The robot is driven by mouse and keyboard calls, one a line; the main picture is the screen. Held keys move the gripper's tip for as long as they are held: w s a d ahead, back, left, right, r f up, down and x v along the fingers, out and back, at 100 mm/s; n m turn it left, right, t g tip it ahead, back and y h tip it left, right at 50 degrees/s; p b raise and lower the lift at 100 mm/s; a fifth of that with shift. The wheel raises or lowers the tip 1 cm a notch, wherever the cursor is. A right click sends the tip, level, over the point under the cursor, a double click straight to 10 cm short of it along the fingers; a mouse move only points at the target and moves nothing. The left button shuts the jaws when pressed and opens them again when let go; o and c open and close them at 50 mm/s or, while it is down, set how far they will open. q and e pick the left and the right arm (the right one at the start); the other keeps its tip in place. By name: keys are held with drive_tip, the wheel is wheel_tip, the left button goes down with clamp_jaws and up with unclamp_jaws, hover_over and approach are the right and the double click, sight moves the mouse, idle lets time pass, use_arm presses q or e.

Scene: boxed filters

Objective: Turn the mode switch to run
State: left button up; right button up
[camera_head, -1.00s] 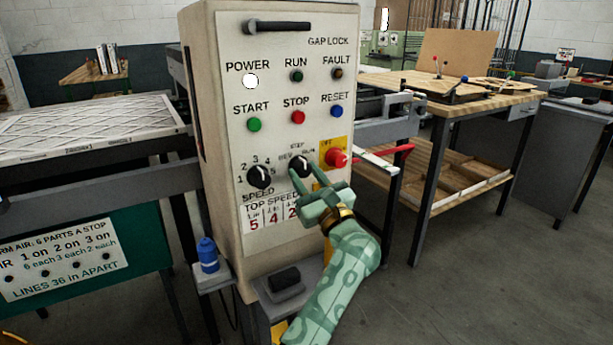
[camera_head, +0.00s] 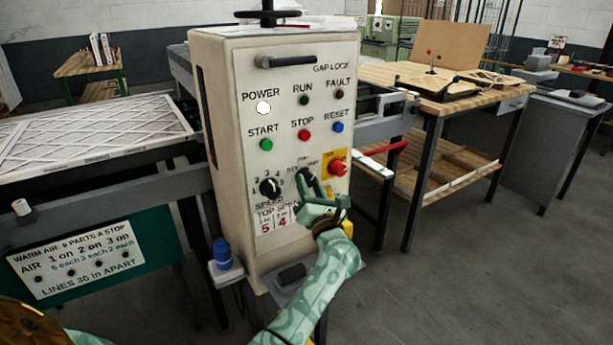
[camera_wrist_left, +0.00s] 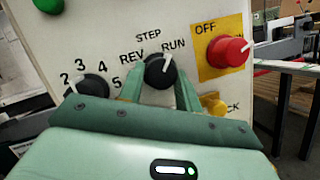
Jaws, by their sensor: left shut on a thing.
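The mode switch (camera_head: 303,178) is a black round knob with a white pointer line, low on the cream control panel (camera_head: 240,110). In the left wrist view the switch (camera_wrist_left: 156,76) sits below the labels REV, STEP and RUN. Its pointer slants up and right, towards RUN. My left gripper (camera_head: 314,187) is at the knob, its two green fingers shut on either side of it. The fingers also show in the left wrist view (camera_wrist_left: 160,88) and hide the knob's lower part. My right gripper is not in view.
A red knob (camera_head: 337,168) on a yellow plate marked OFF is close to the right. A numbered black speed knob (camera_head: 270,187) is to the left. Start (camera_head: 266,144), stop (camera_head: 304,135) and reset (camera_head: 338,127) buttons are above. A wooden workbench (camera_head: 400,75) stands at right.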

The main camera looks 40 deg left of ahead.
use_arm(q)
drive_tip(key=shift+r+m+t+h+p, duration=0.1)
drive_tip(key=shift+m+t+h+p, duration=0.3)
drive_tip(key=shift+m+p, duration=0.75)
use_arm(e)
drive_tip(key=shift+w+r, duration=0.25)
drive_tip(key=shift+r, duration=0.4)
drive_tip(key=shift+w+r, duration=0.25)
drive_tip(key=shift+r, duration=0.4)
use_arm(q)
drive_tip(key=o, duration=1)
drive_tip(key=shift+c, duration=0.2)
drive_tip(key=shift+d, duration=0.1)
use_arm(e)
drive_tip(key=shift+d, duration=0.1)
